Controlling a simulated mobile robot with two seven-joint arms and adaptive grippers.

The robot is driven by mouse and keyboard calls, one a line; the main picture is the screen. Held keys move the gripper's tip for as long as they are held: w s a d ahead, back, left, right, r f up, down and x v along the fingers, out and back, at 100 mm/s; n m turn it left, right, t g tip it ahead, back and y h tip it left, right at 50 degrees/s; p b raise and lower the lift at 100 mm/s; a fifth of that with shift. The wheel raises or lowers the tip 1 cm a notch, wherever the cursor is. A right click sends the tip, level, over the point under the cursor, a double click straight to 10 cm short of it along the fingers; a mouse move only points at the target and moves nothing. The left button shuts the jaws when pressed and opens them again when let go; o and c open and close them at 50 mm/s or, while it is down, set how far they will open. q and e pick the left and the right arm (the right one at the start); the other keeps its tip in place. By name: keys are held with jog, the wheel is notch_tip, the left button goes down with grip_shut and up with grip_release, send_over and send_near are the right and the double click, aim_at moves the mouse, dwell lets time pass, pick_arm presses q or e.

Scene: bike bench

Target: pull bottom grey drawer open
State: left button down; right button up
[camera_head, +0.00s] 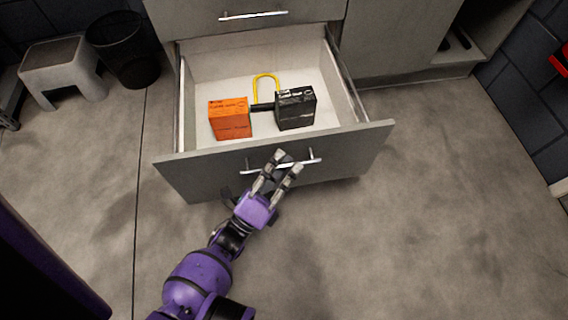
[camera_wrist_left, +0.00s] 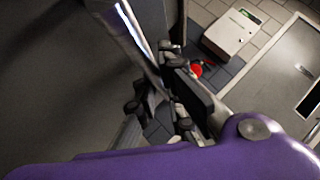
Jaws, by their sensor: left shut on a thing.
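The bottom grey drawer (camera_head: 358,148) is pulled well out of the cabinet, and its white inside shows from above. Its silver bar handle (camera_head: 313,160) runs across the middle of the drawer front. My left gripper (camera_head: 286,162) is at this handle, with its fingers shut on the bar; the fingers cover part of it. The left wrist view shows the gripper fingers (camera_wrist_left: 178,100) close up, but their hold on the bar is hard to make out there. My right gripper is in neither view.
An orange box (camera_head: 230,119), a black box (camera_head: 296,108) and a yellow U-shaped lock (camera_head: 266,84) lie in the drawer. A closed drawer with a handle (camera_head: 253,15) is above. A stool (camera_head: 62,68) and a black bin (camera_head: 124,50) stand left. The floor in front is clear.

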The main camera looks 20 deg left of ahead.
pick_arm(q)
jog(key=c, duration=2.2)
grip_release()
jog(key=shift+f, duration=0.1)
jog(key=shift+o, duration=0.4)
jog(key=v, duration=1.2)
jog(key=shift+a, duration=0.1)
